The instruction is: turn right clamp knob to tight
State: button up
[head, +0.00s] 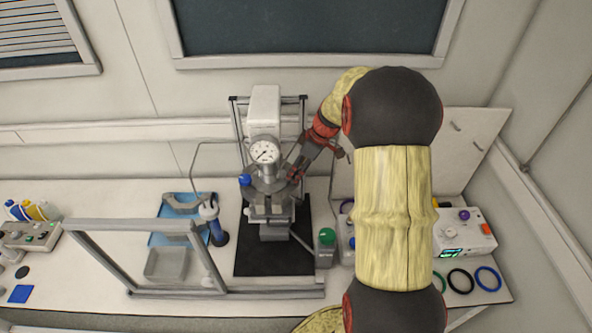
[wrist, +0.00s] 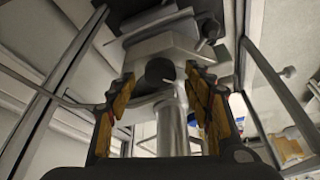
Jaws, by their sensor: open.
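The pressure reactor (head: 268,200) stands on a black mat, with a white-faced gauge (head: 264,151) on top. A blue knob (head: 245,180) sits on its left side. My gripper (head: 296,172) is at the reactor's right side, close to the clamp ring. In the wrist view my gripper (wrist: 160,76) is open, its padded fingers on either side of a dark round part (wrist: 160,71). I cannot tell for sure that this is the right clamp knob, or whether a finger touches it. In the head view my gripper hides the right knob.
A metal frame (head: 175,222) stands at the front left, near a blue tray (head: 160,240). A green-knobbed unit (head: 326,238) is right of the mat. A white control box (head: 466,232) and coloured rings (head: 488,278) lie at the right. Upright posts (wrist: 62,85) flank the reactor.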

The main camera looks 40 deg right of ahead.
jog(key=shift+w+a+f, duration=0.1)
jog(key=shift+w+f, duration=0.05)
jog(key=shift+f, duration=0.35)
jog(key=c, duration=1.1)
jog(key=shift+c, duration=0.3)
